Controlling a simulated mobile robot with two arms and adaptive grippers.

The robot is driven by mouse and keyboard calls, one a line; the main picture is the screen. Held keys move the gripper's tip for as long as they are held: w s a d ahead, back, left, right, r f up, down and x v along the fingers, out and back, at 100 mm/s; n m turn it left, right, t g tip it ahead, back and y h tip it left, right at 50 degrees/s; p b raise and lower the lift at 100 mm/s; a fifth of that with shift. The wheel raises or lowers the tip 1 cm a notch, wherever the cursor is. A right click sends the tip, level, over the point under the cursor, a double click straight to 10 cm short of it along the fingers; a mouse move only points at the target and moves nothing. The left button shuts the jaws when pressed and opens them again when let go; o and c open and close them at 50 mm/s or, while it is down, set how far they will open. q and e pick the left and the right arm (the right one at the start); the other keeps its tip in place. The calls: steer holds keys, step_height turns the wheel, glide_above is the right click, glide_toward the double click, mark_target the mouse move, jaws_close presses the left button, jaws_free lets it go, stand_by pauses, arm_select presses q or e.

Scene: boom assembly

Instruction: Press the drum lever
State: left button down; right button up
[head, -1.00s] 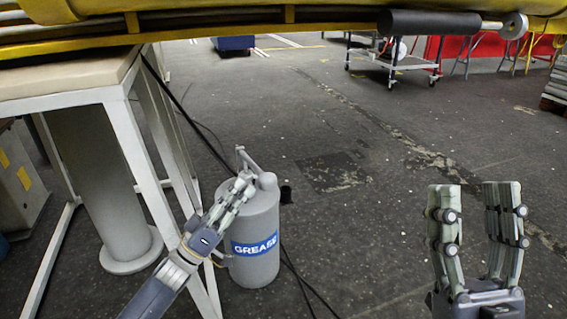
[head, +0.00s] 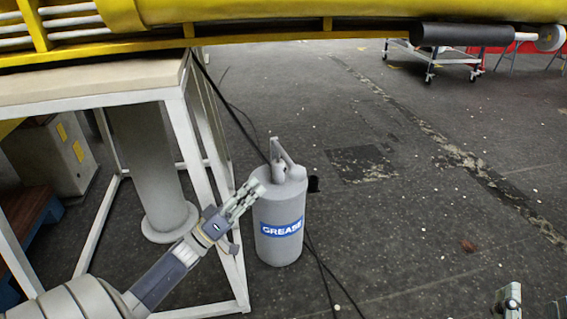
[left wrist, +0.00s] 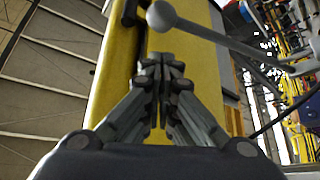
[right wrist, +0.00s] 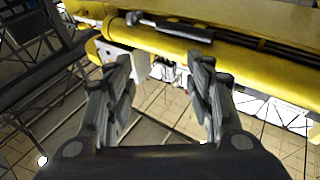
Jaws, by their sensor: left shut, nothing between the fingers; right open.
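The grey grease drum (head: 279,240) stands upright on the floor with a blue "GREASE" label. Its grey lever (head: 284,157) slants above the drum's top. My left gripper (head: 257,184) is shut and empty, its fingertips at the drum's upper left edge, below the lever; I cannot tell if they touch the drum. In the left wrist view a grey rod with a ball end (left wrist: 162,16), apparently the lever, lies just beyond the closed fingertips (left wrist: 160,65), with a gap in the picture. My right gripper (right wrist: 165,70) is open and empty; only its fingertips show in the head view's lower right corner.
A white-framed table (head: 100,88) stands left of the drum, its near leg close behind my left arm. The yellow boom (head: 400,14) spans overhead. Dark cables (head: 318,270) run on the floor by the drum.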

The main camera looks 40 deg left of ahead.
arm_select(q)
steer(key=b+x, duration=0.1)
steer(key=x, duration=0.9)
steer(key=shift+b, duration=0.4)
arm_select(e)
steer(key=s+r+t+y, duration=0.1)
steer(key=s+r+t, duration=0.3)
steer(key=r, duration=0.3)
steer(key=shift+t+y, duration=0.3)
steer(key=shift+t, duration=0.1)
arm_select(q)
steer(key=shift+s+d, duration=0.1)
arm_select(e)
steer(key=shift+r, duration=0.1)
